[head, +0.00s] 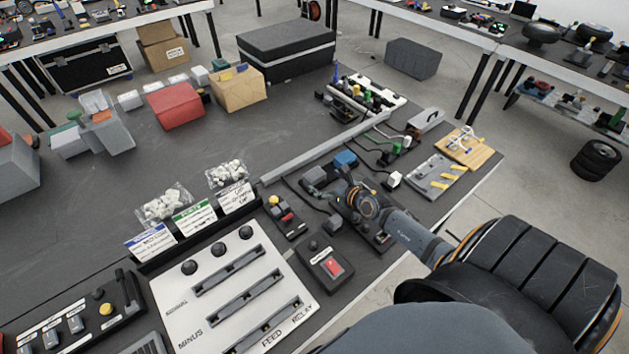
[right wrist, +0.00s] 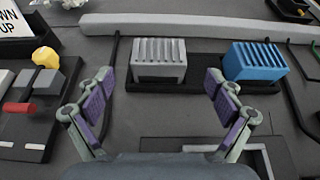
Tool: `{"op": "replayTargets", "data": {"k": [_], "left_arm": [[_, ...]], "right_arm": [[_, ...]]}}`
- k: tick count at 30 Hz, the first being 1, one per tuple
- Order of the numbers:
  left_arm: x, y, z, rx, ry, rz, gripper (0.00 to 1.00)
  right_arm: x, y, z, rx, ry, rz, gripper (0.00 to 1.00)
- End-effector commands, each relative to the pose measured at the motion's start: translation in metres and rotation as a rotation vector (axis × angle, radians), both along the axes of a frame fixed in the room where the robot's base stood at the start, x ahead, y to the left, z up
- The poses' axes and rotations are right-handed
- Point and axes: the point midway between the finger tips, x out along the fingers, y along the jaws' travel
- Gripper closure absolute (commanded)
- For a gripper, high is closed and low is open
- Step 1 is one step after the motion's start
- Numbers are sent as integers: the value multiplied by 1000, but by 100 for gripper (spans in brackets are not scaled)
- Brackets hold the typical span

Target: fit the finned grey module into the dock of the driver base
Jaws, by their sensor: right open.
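The finned grey module (right wrist: 158,61) sits upright on a dark low holder (right wrist: 204,73), beside a blue finned module (right wrist: 255,62). The blue one also shows in the head view (head: 345,160). My right gripper (right wrist: 160,92) is open and empty, its purple-padded fingers spread on the near side of the grey module, apart from it. My left gripper is out of view.
A long grey rail (right wrist: 190,27) runs behind the modules. A block with a yellow knob and red switch (right wrist: 32,105) stands at the left. A red-switch box (head: 327,268) and a large white panel (head: 215,290) lie nearer. Cables cross the bench.

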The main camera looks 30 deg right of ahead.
Motion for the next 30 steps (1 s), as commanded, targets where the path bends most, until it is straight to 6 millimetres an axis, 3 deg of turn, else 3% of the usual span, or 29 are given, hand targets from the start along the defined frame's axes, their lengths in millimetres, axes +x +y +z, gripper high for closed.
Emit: {"op": "replayTargets", "data": {"k": [6, 15, 30], "left_arm": [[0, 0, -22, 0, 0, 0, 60], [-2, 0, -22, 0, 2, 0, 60], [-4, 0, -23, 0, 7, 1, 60]], "right_arm": [[35, 4, -17, 4, -4, -2, 8], [42, 5, -17, 2, -1, -1, 8], [42, 5, -18, 2, -1, -1, 74]]}}
